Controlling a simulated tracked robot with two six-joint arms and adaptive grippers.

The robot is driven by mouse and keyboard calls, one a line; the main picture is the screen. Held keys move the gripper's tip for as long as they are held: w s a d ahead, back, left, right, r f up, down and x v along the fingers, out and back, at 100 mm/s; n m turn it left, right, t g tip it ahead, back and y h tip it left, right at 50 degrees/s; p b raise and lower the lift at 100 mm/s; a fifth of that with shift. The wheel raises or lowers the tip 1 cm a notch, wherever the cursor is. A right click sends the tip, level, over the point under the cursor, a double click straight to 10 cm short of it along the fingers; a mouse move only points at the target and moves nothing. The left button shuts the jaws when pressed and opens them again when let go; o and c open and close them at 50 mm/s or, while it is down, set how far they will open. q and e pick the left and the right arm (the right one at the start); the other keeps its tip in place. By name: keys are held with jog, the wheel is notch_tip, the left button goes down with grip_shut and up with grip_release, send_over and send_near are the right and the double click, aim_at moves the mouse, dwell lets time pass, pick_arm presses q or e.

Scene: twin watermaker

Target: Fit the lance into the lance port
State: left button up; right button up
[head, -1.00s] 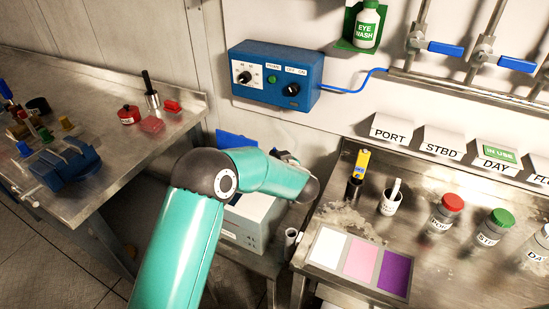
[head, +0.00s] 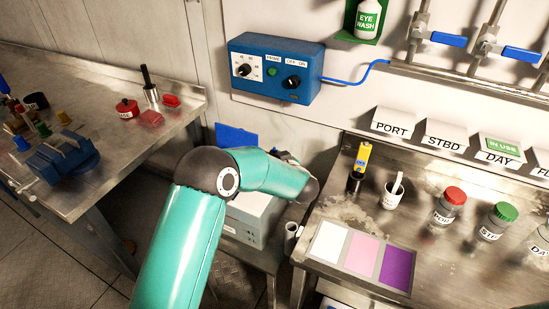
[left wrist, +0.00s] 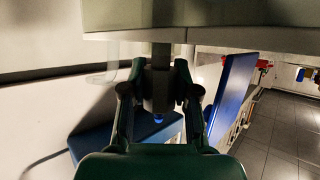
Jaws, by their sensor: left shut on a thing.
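In the left wrist view my left gripper (left wrist: 158,95) is shut on a dark grey upright piece with a blue end, which I take to be the lance (left wrist: 160,62). A narrower grey shaft runs from it up to a pale block edge (left wrist: 215,36) at the top of the view. I cannot tell whether the shaft enters that block or passes in front of it. I cannot make out the lance port. In the head view my teal left arm reaches toward the wall, and its gripper and the lance are hidden behind the wrist. My right gripper is in neither view.
A pale box (head: 248,222) with a raised blue panel (head: 237,140) stands under and behind my arm. A blue control box (head: 275,70) is on the wall. The right bench holds a colour card (head: 361,255), a white cup (head: 391,196) and capped bottles. A vise (head: 62,160) sits on the left bench.

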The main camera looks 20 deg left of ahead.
pick_arm(q)
jog(key=shift+f, duration=0.45)
jog(key=o, duration=1)
jog(key=shift+o, duration=0.2)
jog(key=shift+s, duration=0.1)
jog(key=v, duration=0.7)
jog(key=shift+d+r, duration=0.1)
jog(key=shift+d, duration=0.05)
